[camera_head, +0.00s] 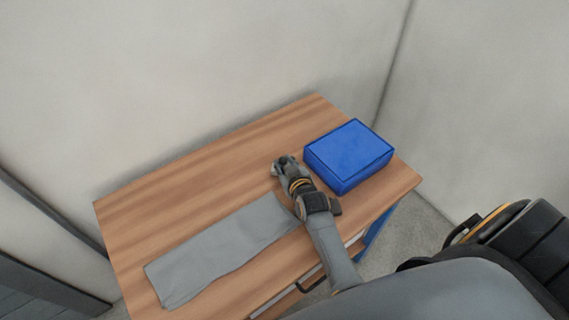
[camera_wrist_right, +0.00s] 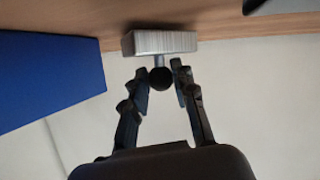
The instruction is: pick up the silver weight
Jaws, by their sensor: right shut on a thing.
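The silver weight (camera_wrist_right: 160,44) shows in the right wrist view as a brushed metal block with a short stem and a round black knob. My right gripper (camera_wrist_right: 161,72) has its two fingers on either side of the knob and is shut on it. In the head view my right gripper (camera_head: 281,163) is low over the wooden table, left of the blue box, and mostly hides the weight. I cannot tell whether the weight still touches the table top. My left gripper is not in view.
A closed blue box (camera_head: 348,153) stands close to the right of the gripper and also shows in the right wrist view (camera_wrist_right: 45,80). A grey cloth strip (camera_head: 215,255) lies along the front of the wooden table (camera_head: 180,195). The table's back left is bare. Walls stand behind.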

